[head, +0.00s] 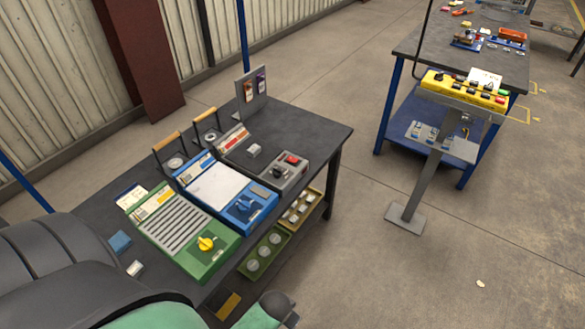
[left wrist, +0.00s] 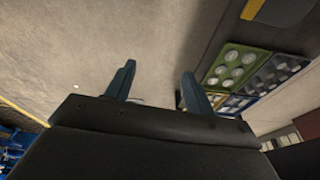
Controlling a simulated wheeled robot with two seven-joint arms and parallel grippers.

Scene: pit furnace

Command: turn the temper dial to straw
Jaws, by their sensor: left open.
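Three box-like units with a dial each stand on a dark table. The green unit (head: 172,243) has a yellow dial (head: 206,243) at its front right. The blue unit (head: 225,187) has a blue dial (head: 243,204). The grey unit (head: 262,165) has a dark dial (head: 278,171) and a red button. I cannot tell which is the temper dial; the markings are too small to read. My left gripper (left wrist: 158,84) is open and empty in the left wrist view, its fingers apart over bare floor, with no dial in that view. My right gripper is not in view.
A yellow control box (head: 463,88) on a post stands right, by another table (head: 420,50). Floor between is mostly clear.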

